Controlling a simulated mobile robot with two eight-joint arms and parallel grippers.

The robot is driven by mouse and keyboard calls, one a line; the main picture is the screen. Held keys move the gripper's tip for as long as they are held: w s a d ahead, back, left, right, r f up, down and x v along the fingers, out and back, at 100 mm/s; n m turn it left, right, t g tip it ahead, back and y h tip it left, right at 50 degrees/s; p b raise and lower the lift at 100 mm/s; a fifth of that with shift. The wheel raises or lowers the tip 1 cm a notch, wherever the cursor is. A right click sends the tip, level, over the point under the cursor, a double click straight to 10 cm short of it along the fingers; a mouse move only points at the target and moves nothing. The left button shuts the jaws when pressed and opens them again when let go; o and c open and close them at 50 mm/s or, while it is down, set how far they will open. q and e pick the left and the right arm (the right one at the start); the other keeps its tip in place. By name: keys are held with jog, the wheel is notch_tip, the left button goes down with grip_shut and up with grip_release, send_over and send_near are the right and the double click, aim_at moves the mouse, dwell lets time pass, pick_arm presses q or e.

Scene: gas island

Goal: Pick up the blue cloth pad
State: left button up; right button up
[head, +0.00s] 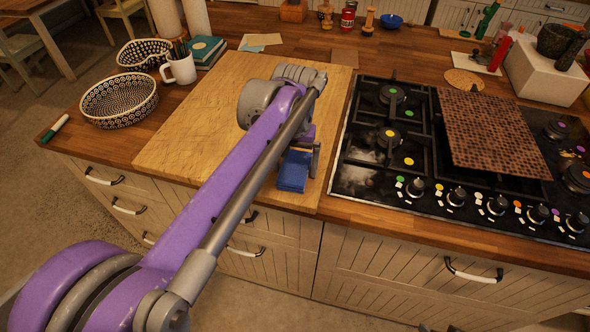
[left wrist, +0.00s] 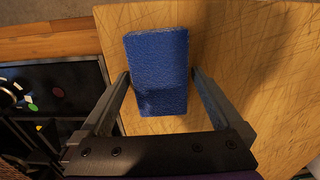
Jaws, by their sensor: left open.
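The blue cloth pad (head: 293,171) lies on the wooden board near its front right edge in the head view, partly covered by my left arm. In the left wrist view the blue pad (left wrist: 157,65) lies flat between the two open fingers of my left gripper (left wrist: 159,76). One finger is at each side of the pad. I cannot tell whether they touch it. In the head view my left gripper (head: 313,158) is just over the pad, mostly hidden by its own wrist. My right gripper is in neither view.
The wooden board (head: 195,130) has free room left of my arm. The black gas hob (head: 370,178) is to the right, with a brown patterned board (head: 487,128) on it. Patterned baskets (head: 119,100), a white mug (head: 180,69) and books (head: 205,50) stand at the back left.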

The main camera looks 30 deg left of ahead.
aim_at(295, 167)
pick_arm(q)
jog(key=c, duration=1.2)
jog(key=shift+o, duration=0.2)
notch_tip(295, 167, up, 10)
jog(key=p, duration=0.1)
jog(key=o, duration=0.8)
jog(key=c, duration=0.6)
jog(key=shift+f, duration=0.15)
jog(key=shift+c, duration=0.2)
